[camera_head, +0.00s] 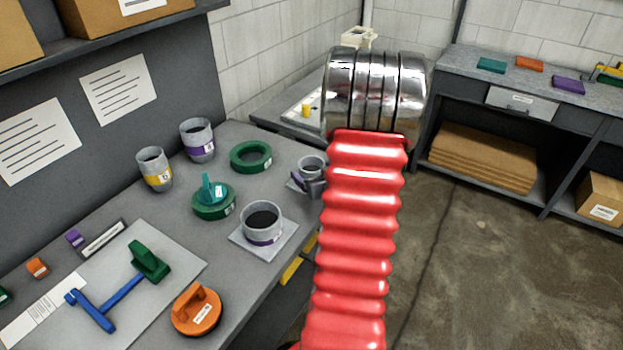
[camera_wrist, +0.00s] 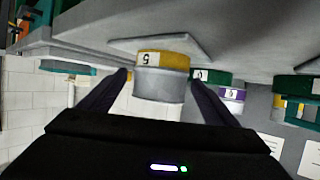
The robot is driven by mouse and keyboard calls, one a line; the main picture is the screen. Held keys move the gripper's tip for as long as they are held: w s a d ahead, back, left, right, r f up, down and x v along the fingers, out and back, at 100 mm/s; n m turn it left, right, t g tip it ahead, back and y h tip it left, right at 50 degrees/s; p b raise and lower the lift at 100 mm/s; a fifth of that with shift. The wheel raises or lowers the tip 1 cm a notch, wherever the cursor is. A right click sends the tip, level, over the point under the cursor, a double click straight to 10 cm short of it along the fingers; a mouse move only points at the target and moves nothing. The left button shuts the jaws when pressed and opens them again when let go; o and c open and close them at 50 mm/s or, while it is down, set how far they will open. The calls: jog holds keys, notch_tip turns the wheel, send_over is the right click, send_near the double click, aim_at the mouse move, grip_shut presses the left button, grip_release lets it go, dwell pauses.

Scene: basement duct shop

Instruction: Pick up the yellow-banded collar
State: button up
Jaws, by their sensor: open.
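A grey collar with a yellow band marked 5 (camera_wrist: 162,62) stands on a square grey plate (camera_wrist: 190,45) in the wrist view, which is upside down. My gripper (camera_wrist: 160,82) is open, with one dark finger on each side of this collar. Contact cannot be told. In the head view a grey collar (camera_head: 312,162) stands on a plate beside my arm. A dark finger of my gripper (camera_head: 315,184) shows at it, and its band is hidden. Another yellow-banded grey collar (camera_head: 155,168) stands at the back left of the bench.
A purple-banded collar (camera_head: 198,139), a green ring (camera_head: 251,157), a green ring with a teal piece (camera_head: 214,203) and a purple-banded collar on a plate (camera_head: 262,222) stand nearby. An orange handled disc (camera_head: 196,310) is near the front edge. Open floor (camera_head: 480,270) lies right.

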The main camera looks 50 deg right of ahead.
aim_at(308, 167)
jog(key=shift+w, duration=0.1)
jog(key=shift+x, duration=2.55)
jog(key=shift+c, duration=0.2)
jog(key=c, duration=1.2)
jog(key=shift+r, duration=0.1)
jog(key=shift+r, duration=5)
